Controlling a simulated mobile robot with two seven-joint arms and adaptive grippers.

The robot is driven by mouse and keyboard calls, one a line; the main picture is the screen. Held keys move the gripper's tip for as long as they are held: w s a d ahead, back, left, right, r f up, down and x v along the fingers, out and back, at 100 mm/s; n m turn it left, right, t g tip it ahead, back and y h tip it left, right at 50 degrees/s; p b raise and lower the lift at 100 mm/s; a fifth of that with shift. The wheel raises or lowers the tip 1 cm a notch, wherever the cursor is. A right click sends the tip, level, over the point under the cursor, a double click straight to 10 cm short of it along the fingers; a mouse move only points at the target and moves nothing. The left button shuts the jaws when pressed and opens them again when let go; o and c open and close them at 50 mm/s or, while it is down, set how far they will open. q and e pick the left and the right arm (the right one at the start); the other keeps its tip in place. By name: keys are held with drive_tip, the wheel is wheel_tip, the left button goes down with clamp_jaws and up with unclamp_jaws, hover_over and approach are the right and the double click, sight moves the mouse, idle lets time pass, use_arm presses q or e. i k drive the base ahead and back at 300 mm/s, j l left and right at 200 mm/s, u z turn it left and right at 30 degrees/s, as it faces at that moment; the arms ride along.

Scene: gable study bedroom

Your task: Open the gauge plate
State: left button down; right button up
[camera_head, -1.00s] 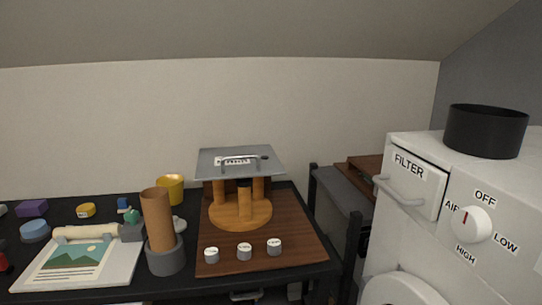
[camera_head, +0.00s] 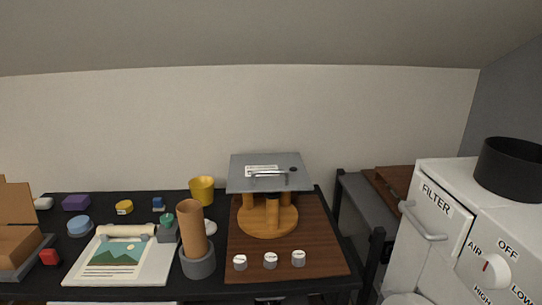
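The gauge plate (camera_head: 292,167) appears to be the flat grey plate with a bar handle (camera_head: 269,176) and a white label (camera_head: 262,171). It lies level on top of an orange wooden stand (camera_head: 268,222) with upright posts and a round base. The stand is on a brown board (camera_head: 315,262) on the black table. Three small grey cylinders with white tops, such as the middle one (camera_head: 270,261), stand on the board in front of it. Neither of my grippers shows in the view.
A cardboard tube (camera_head: 192,230) stands in a grey holder (camera_head: 198,265) left of the board. A white cabinet labelled FILTER (camera_head: 436,200) with a black pot (camera_head: 513,168) stands right.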

sight(279, 172)
drive_tip(key=i+u, duration=0.15)
drive_tip(key=i, duration=0.35)
drive_tip(key=i+l+u, duration=0.15)
drive_tip(key=i, duration=0.3)
